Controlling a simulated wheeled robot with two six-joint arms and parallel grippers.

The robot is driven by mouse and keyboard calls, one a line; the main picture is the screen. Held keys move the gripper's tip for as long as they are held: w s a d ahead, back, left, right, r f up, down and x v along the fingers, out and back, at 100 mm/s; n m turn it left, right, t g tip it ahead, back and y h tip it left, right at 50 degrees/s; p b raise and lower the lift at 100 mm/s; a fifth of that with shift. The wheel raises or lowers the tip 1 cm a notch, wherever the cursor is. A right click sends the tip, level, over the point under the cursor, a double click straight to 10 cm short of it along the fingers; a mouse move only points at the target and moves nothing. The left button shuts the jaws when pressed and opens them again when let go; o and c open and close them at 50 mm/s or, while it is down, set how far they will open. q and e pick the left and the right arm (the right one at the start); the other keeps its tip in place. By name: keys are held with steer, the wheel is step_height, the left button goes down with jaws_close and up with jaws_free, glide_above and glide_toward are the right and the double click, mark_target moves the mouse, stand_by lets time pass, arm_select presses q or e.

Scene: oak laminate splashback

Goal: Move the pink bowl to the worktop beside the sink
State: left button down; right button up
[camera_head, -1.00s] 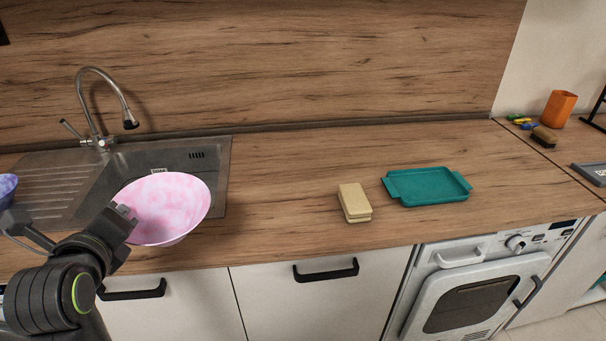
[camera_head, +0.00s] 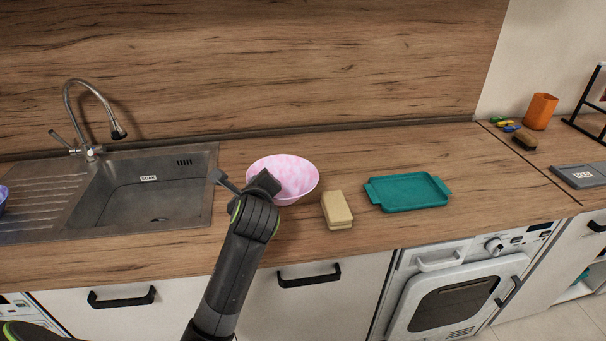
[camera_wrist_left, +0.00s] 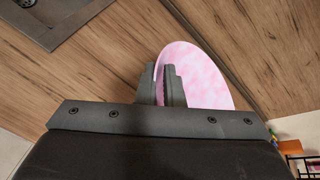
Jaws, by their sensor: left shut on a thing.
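The pink bowl (camera_head: 291,176) is over the worktop (camera_head: 400,150), to the right of the sink (camera_head: 155,192). My left gripper (camera_head: 262,184) is shut on the bowl's near left rim. In the left wrist view the two fingers (camera_wrist_left: 164,86) pinch the wall of the pink bowl (camera_wrist_left: 197,75). The bowl looks roughly level. I cannot tell whether its base touches the worktop, as the arm hides part of its near side. My right gripper is not in view.
A yellow sponge (camera_head: 337,210) lies just right of the bowl, with a teal tray (camera_head: 408,192) beyond it. The tap (camera_head: 92,115) rises behind the sink. A blue bowl (camera_head: 3,197) shows at the left edge. An orange cup (camera_head: 540,111) stands at the far right.

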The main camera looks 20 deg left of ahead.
arm_select(q)
steer(key=a+f+n+g+y+p, duration=0.1)
steer(key=a+n+g+y, duration=0.1)
steer(key=a, duration=0.4)
steer(key=shift+w+f, duration=0.15)
steer(key=shift+f, duration=2.45)
steer(key=shift+w+f, duration=0.1)
steer(key=shift+f, duration=2.45)
steer(key=c, duration=1.6)
jaws_free()
steer(key=shift+o, duration=0.2)
steer(key=v, duration=1.2)
steer(key=shift+b, duration=0.35)
steer(key=shift+a, duration=0.1)
